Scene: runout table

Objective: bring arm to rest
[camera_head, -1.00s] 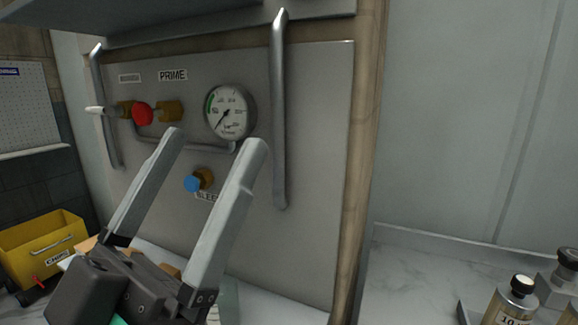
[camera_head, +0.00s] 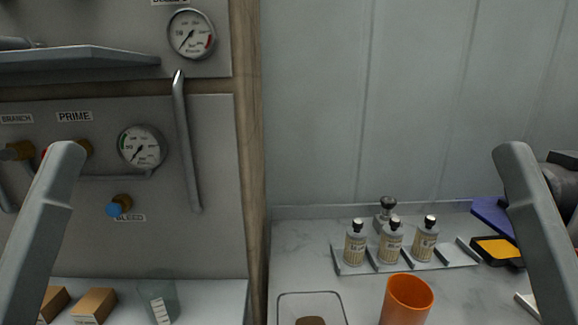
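The left gripper (camera_head: 45,225) shows as one pale grey finger rising from the lower left edge, in front of the panel. The right gripper (camera_head: 535,225) shows as one similar finger at the lower right, in front of the counter's right end. Nothing is seen held at either fingertip. The second finger of each gripper and both gripper bodies are hidden or out of frame, so I cannot tell their opening. The grey panel (camera_head: 215,140) behind has a blue bleed knob (camera_head: 113,209) and a PRIME label (camera_head: 74,117).
An orange cup (camera_head: 408,295) stands at the front middle, beside a clear container (camera_head: 283,308). A clear beaker (camera_head: 158,285) and wooden blocks (camera_head: 95,303) are lower left.

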